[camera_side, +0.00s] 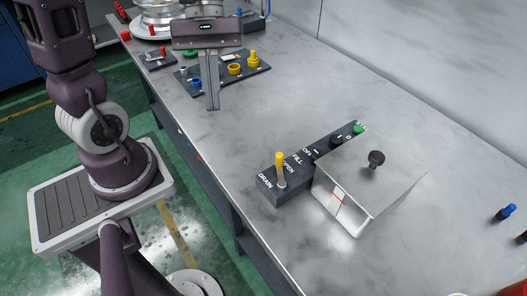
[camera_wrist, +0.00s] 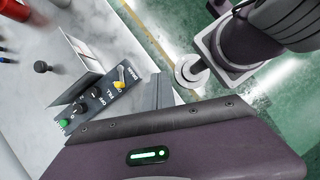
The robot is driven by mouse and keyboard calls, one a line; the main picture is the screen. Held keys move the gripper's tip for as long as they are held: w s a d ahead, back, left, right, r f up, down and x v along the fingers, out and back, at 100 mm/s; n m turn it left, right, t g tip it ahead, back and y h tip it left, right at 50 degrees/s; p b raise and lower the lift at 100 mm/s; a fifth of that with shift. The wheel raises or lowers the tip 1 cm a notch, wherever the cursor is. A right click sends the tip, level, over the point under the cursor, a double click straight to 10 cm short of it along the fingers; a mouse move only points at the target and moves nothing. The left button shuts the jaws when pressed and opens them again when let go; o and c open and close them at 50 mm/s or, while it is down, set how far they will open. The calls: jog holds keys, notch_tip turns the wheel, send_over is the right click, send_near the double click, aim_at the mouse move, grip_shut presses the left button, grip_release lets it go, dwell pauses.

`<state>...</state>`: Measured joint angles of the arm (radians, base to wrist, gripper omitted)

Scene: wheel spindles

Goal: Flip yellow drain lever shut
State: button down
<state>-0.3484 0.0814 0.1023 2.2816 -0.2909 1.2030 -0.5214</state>
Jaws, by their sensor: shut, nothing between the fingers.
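The yellow drain lever (camera_side: 280,164) stands up at the near end of a dark control panel (camera_side: 272,190), close to the words DRAIN and OPEN. The lever also shows in the wrist view (camera_wrist: 121,76), at the panel's right end. My gripper (camera_side: 212,107) points down, shut and empty. It is well apart from the lever, up and to the left of it in the side view. In the wrist view the shut fingers (camera_wrist: 159,90) show just right of the panel. Nothing hides the lever.
The panel also bears a dark dial (camera_side: 335,142) and a green button (camera_side: 358,130). Another board (camera_side: 222,74) with yellow and blue parts lies behind my gripper. The table between is clear.

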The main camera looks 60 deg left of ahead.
jog(key=w+a+f+n+t+h, duration=0.1)
jog(key=f+n+h, duration=0.3)
jog(key=n, duration=0.4)
jog(key=w+a+f+n+t+h, duration=0.1)
jog(key=a+f+n+t+h, duration=0.1)
jog(key=a+f+n+h, duration=0.2)
jog(key=w+a+f+n+t+h, duration=0.1)
jog(key=a+f+n+h, duration=0.2)
jog(key=f+n+h, duration=0.2)
jog(key=shift+w+a+f+n+t, duration=0.15)
jog(key=shift+f+n, duration=0.45)
jog(key=shift+n, duration=0.6)
jog(key=shift+w+f+n+t, duration=0.1)
jog(key=shift+f+n, duration=0.55)
jog(key=shift+n, duration=0.55)
jog(key=shift+w+a+f+n+t, duration=0.15)
jog(key=shift+f+n, duration=0.45)
jog(key=shift+n, duration=0.6)
jog(key=shift+s+d, duration=0.1)
send_near(281, 171)
jog(key=s+r, duration=0.1)
jog(key=s+d+r, duration=0.1)
jog(key=s, duration=0.1)
jog(key=shift+s, duration=0.2)
jog(key=w+d, duration=0.2)
jog(key=d, duration=0.1)
jog(key=shift+w, duration=0.25)
jog(key=shift+w+d, duration=0.25)
jog(key=shift+w, duration=0.15)
